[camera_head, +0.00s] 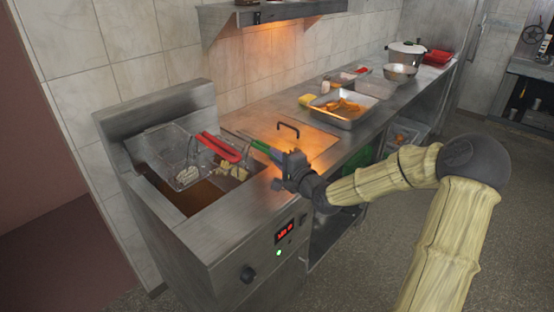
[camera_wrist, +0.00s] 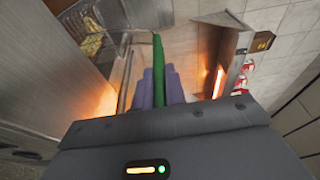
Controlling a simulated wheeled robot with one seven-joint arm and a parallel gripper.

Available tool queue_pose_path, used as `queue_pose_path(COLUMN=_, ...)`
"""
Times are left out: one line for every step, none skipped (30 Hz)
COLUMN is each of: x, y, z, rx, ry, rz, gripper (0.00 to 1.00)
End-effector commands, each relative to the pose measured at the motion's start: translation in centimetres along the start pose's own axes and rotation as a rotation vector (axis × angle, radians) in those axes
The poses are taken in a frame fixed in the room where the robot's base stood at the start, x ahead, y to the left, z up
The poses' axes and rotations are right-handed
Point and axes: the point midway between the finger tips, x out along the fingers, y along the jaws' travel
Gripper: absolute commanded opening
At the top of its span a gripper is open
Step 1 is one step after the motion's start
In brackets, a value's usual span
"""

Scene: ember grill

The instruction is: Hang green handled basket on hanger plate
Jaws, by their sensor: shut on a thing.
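My gripper (camera_head: 277,158) is shut on the green handle (camera_head: 262,147) of a basket, above the fryer's right edge. In the wrist view the green handle (camera_wrist: 158,60) stands up between my purple-grey fingers (camera_wrist: 160,90). Pale yellow food (camera_head: 232,170) shows low at the fryer well, just left of the handle, seemingly in the green handled basket; its mesh is hard to make out. In the wrist view yellow food (camera_wrist: 90,45) shows at upper left. The fryer's raised steel back panel (camera_head: 160,108) may be the hanger plate; I cannot tell for certain.
A second wire basket (camera_head: 183,160) with a red handle (camera_head: 218,147) sits at the fryer well's back, close to the held handle. A lid with a black handle (camera_head: 288,128) lies right of it. A food tray (camera_head: 342,112) stands farther along. A shelf (camera_head: 285,12) overhangs the counter.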

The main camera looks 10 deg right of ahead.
Motion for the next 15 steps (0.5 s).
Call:
queue_pose_path(x=0.0, y=-0.1, z=0.0, rx=-0.001, ry=0.0, rz=-0.004, gripper=0.0)
queue_pose_path(x=0.0, y=-0.1, z=0.0, rx=-0.001, ry=0.0, rz=-0.004, gripper=0.0)
queue_pose_path(x=0.0, y=-0.1, z=0.0, rx=-0.001, ry=0.0, rz=-0.004, gripper=0.0)
queue_pose_path(x=0.0, y=-0.1, z=0.0, rx=-0.001, ry=0.0, rz=-0.004, gripper=0.0)
queue_pose_path(x=0.0, y=-0.1, z=0.0, rx=-0.001, ry=0.0, rz=-0.004, gripper=0.0)
queue_pose_path(x=0.0, y=-0.1, z=0.0, rx=-0.001, ry=0.0, rz=-0.004, gripper=0.0)
queue_pose_path(x=0.0, y=-0.2, z=0.0, rx=-0.001, ry=0.0, rz=-0.005, gripper=0.0)
queue_pose_path(x=0.0, y=-0.2, z=0.0, rx=-0.001, ry=0.0, rz=-0.005, gripper=0.0)
queue_pose_path(x=0.0, y=-0.5, z=0.0, rx=-0.001, ry=0.0, rz=-0.005, gripper=0.0)
queue_pose_path(x=0.0, y=-0.7, z=0.0, rx=-0.001, ry=0.0, rz=-0.005, gripper=0.0)
queue_pose_path(x=0.0, y=-1.1, z=0.0, rx=-0.001, ry=0.0, rz=-0.005, gripper=0.0)
queue_pose_path(x=0.0, y=-1.6, z=0.0, rx=-0.001, ry=0.0, rz=-0.005, gripper=0.0)
queue_pose_path(x=0.0, y=-1.9, z=0.0, rx=-0.001, ry=0.0, rz=-0.005, gripper=0.0)
queue_pose_path(x=0.0, y=-2.3, z=0.0, rx=-0.001, ry=0.001, rz=-0.005, gripper=0.0)
queue_pose_path(x=0.0, y=-2.8, z=0.0, rx=-0.001, ry=0.001, rz=-0.005, gripper=0.0)
